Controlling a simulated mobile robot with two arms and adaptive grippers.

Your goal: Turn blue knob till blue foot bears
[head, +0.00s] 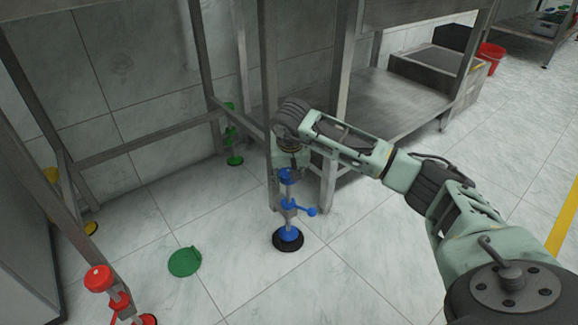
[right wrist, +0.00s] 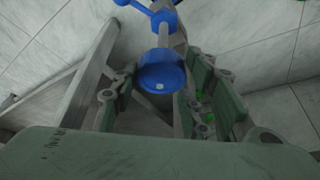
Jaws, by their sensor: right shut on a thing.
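The blue knob (head: 287,174) sits at the top of a jack on a steel table leg. In the right wrist view the knob (right wrist: 161,72) is between the two green fingers. My right gripper (head: 288,153) points down over the knob and is shut on it; its fingers are largely hidden in the head view. Below are a blue side handle (head: 311,211) and the blue foot (head: 289,234), over a black round pad (head: 288,243). I cannot tell whether the foot presses on the pad. My left gripper is not in view.
A red jack (head: 98,279) is at the front left, a green one (head: 234,147) at the back and yellow parts (head: 91,228) at the left. A green disc (head: 184,262) lies on the tiled floor. Steel legs and a low shelf (head: 385,105) stand close around my right gripper.

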